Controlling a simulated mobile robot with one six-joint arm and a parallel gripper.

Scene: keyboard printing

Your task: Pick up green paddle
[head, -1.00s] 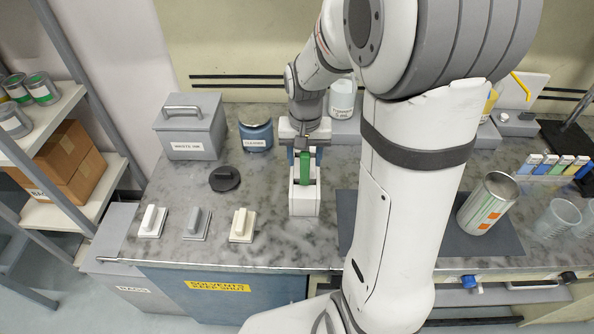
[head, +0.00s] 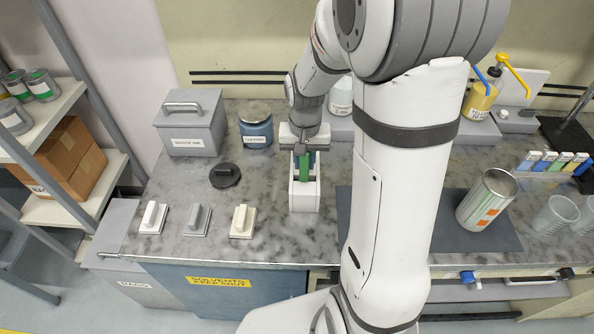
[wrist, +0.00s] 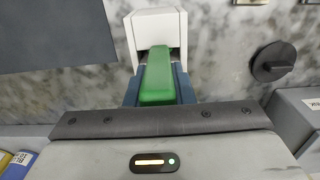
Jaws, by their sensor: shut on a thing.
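The green paddle (head: 303,172) stands in a white open-topped holder (head: 304,199) near the middle of the counter. In the wrist view the green paddle (wrist: 158,78) shows its rounded green top, with the white holder (wrist: 155,25) just beyond it. My gripper (head: 304,158) points down over the holder. Its blue-grey fingers (wrist: 158,90) are shut on the paddle, one on each side. The paddle's lower part is hidden inside the holder.

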